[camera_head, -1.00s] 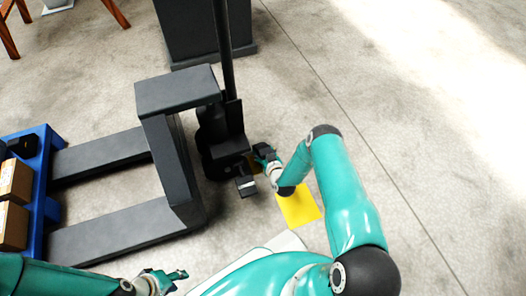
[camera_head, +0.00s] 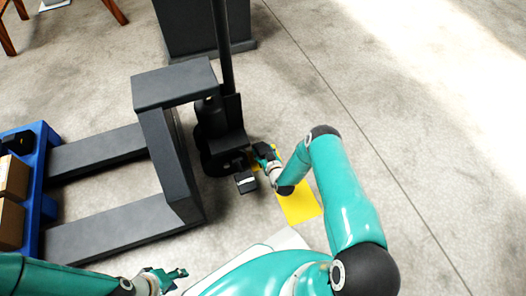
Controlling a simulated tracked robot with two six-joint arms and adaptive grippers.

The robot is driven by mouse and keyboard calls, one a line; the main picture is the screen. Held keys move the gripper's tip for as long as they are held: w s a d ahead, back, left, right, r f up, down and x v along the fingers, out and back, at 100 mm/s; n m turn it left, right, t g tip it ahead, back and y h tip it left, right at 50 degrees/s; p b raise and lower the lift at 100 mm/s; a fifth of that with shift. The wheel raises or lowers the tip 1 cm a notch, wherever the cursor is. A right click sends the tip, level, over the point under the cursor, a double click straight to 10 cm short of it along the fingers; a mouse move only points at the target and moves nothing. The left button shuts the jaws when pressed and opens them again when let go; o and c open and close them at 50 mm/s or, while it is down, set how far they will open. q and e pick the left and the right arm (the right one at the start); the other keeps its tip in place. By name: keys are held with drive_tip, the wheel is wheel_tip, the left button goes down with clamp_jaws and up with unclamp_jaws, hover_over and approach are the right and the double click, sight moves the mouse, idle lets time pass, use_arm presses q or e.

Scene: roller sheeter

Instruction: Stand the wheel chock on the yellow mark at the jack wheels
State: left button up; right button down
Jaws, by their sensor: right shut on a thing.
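The yellow mark (camera_head: 300,205) is a flat square on the floor, right of the jack wheels and partly covered by my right arm. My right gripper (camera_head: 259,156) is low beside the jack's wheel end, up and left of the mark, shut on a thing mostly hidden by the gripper. A small yellow patch (camera_head: 253,162) shows beside its fingers. A dark block (camera_head: 246,183) with a pale edge is just below; I cannot tell whether it is the wheel chock or a jack part. My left gripper (camera_head: 179,278) is open and empty at the bottom, away from the mark.
The dark pallet jack (camera_head: 174,82) stands left of my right gripper, its handle rising behind. A blue pallet (camera_head: 47,165) with boxes (camera_head: 12,178) is at the left edge. A dark cabinet (camera_head: 200,28) stands behind. The floor to the right is clear.

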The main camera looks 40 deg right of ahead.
drive_tip(key=shift+f, duration=0.2)
drive_tip(key=shift+c, duration=2.1)
unclamp_jaws()
drive_tip(key=shift+o, duration=0.8)
drive_tip(key=shift+f, duration=0.1)
drive_tip(key=shift+s, duration=0.1)
